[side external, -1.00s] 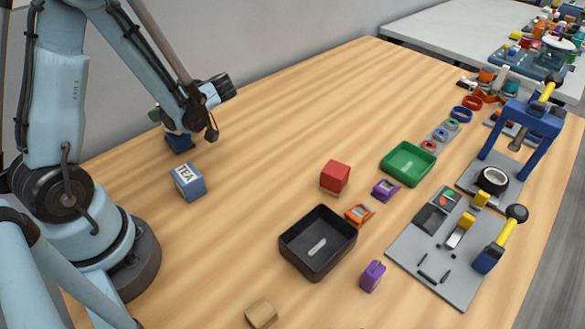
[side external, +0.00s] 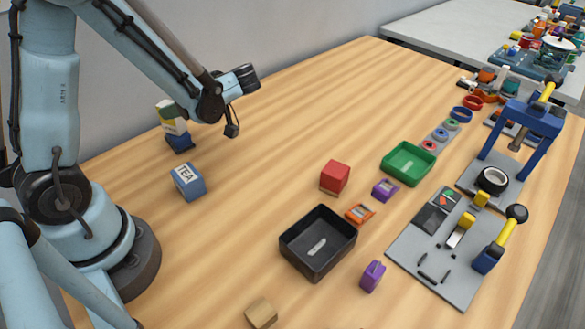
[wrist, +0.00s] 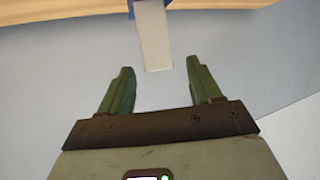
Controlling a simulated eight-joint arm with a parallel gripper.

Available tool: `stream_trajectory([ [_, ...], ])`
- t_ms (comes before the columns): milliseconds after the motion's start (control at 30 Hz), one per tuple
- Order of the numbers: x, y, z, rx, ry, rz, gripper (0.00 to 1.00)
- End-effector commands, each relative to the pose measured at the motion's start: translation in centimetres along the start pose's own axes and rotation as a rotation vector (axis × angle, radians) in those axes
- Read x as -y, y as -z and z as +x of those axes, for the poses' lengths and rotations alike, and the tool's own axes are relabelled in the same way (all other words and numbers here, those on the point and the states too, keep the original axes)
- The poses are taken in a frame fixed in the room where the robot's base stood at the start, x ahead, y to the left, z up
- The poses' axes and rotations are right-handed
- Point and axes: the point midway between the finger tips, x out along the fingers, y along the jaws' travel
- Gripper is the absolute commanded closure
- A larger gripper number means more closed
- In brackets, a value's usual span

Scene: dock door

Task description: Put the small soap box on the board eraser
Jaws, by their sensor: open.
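The small soap box (side external: 172,116), pale with yellow and green parts, stands upright on the blue board eraser (side external: 181,143) by the wall. In the wrist view the box shows as a pale strip (wrist: 154,35) against the blue eraser (wrist: 131,6) at the top edge. My gripper (wrist: 160,68) is open, its two green fingers apart with clear gaps on both sides of the strip. How far the fingertips are from the box is hard to tell.
A blue TEA box (side external: 188,181) stands in front of the eraser. Further right are a red cube (side external: 335,177), a black tray (side external: 318,243), a green tray (side external: 408,163) and a grey tool board (side external: 440,250). The table behind the red cube is clear.

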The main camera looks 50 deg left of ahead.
Motion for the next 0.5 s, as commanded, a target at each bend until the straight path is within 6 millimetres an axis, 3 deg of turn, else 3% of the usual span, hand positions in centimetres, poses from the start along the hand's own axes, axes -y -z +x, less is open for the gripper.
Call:
stream_trajectory([
  [200,-0.1,0.0,-4.0,0.0,-0.002,0.0,0.36],
  [500,0.0,0.1,-5.9,0.041,-0.027,0.076,0.36],
])
